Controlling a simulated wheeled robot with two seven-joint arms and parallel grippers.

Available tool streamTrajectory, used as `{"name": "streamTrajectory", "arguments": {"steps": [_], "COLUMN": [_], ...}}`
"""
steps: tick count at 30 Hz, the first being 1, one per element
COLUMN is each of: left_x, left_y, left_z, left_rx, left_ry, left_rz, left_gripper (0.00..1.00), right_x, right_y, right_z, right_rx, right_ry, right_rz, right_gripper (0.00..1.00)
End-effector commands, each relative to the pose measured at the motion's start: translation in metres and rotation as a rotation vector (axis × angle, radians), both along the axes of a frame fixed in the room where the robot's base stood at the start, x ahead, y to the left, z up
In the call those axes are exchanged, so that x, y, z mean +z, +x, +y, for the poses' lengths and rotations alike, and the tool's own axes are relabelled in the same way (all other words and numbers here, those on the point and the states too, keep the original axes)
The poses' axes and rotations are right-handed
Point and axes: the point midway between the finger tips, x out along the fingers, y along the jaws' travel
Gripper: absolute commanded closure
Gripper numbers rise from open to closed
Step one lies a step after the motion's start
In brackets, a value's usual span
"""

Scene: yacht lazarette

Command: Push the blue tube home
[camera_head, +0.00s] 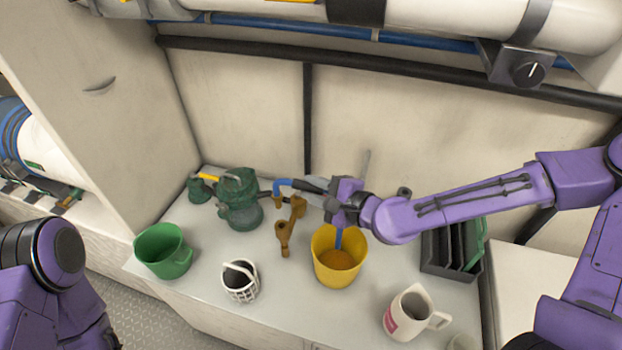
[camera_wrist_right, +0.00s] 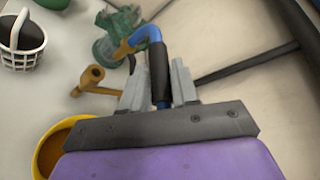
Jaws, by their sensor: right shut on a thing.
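The blue tube (camera_head: 288,183) is bent. My right gripper (camera_head: 322,190) is shut on its black sleeve, which also shows between the fingers in the right wrist view (camera_wrist_right: 158,72). The tube's far end bends down toward a brass-coloured fitting (camera_wrist_right: 122,50) beside the green pump (camera_head: 240,200). I cannot tell how far the end is seated there. A blue length (camera_head: 338,238) also hangs below my right gripper into the yellow bucket (camera_head: 324,272); its link to the tube is hidden. My left gripper is out of view.
A brass-coloured tool (camera_head: 287,230) lies beside the bucket. A green bucket (camera_head: 163,252), a white basket (camera_head: 240,282), a white jug (camera_head: 410,312) and a dark rack (camera_head: 440,262) stand on the white worktop. The worktop between basket and jug is clear.

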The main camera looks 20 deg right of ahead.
Motion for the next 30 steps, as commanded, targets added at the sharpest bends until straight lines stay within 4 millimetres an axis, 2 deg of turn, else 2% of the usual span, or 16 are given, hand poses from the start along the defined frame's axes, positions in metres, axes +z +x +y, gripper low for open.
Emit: {"name": "streamTrajectory", "arguments": {"steps": [10, 24, 30], "left_x": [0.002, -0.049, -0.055], "left_y": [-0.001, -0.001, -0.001], "left_z": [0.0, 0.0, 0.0], "left_rx": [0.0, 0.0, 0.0], "left_ry": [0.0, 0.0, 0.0], "left_rz": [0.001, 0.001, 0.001], "left_gripper": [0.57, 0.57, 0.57], "right_x": [0.001, -0.052, -0.058], "right_y": [0.0, 0.0, 0.0], "right_z": [-0.002, -0.002, -0.002], "right_rx": [-0.006, -0.006, -0.006], "right_ry": [0.008, 0.007, 0.007], "right_rz": [0.003, 0.003, 0.001], "right_gripper": [1.0, 1.0, 1.0]}}
